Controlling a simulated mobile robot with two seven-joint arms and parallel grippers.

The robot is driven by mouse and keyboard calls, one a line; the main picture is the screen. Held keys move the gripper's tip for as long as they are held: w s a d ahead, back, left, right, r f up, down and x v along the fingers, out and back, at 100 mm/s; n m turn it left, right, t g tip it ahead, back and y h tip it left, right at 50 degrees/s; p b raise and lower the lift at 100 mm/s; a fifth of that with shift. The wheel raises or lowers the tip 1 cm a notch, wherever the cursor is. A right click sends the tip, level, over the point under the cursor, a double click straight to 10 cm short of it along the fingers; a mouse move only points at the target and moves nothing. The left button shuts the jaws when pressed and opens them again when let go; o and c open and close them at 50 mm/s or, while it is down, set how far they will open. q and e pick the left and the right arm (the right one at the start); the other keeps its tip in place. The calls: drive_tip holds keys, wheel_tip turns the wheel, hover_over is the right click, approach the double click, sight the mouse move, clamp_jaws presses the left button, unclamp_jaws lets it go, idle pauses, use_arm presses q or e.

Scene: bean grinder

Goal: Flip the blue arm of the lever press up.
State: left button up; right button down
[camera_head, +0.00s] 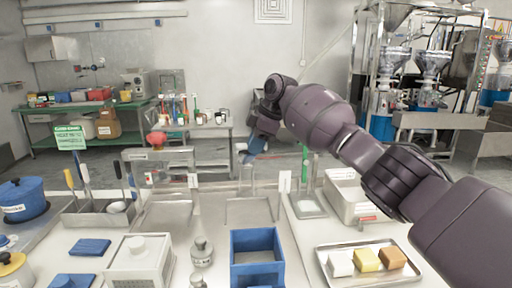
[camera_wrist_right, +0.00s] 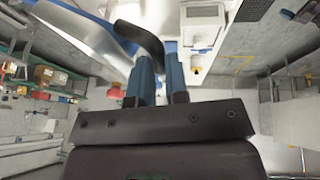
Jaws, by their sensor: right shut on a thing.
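My right gripper (camera_head: 254,150) reaches down from above, over the far middle of the bench. A blue part shows at its tip, just above a grey metal press frame (camera_head: 252,208). In the right wrist view, the two blue fingers of my gripper (camera_wrist_right: 161,52) are close together at the end of a curved black grip (camera_wrist_right: 138,36). The grip joins a blue arm (camera_wrist_right: 112,32) with a pale broad face. The gripper is shut on this grip, though the contact is partly hidden by the fingers. My left gripper is out of view.
A blue open box (camera_head: 257,232) stands in front of the press. A metal tray (camera_head: 335,280) with several blocks lies at right, a white bin (camera_head: 347,205) behind it. Grey stands (camera_head: 165,208) and small metal weights (camera_head: 201,252) are at left.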

drive_tip(key=shift+w+d+f, duration=0.15)
drive_tip(key=shift+d+f, duration=0.05)
drive_tip(key=shift+f, duration=0.4)
drive_tip(key=c, duration=1.5)
unclamp_jaws()
drive_tip(key=shift+o, duration=0.5)
drive_tip(key=shift+w+f, duration=0.15)
drive_tip(key=shift+w, duration=0.1)
drive_tip(key=shift+r, duration=0.5)
drive_tip(key=v, duration=1)
drive_tip(key=shift+s+r+p, duration=0.2)
drive_tip(key=shift+r+p, duration=0.1)
drive_tip(key=shift+p, duration=0.15)
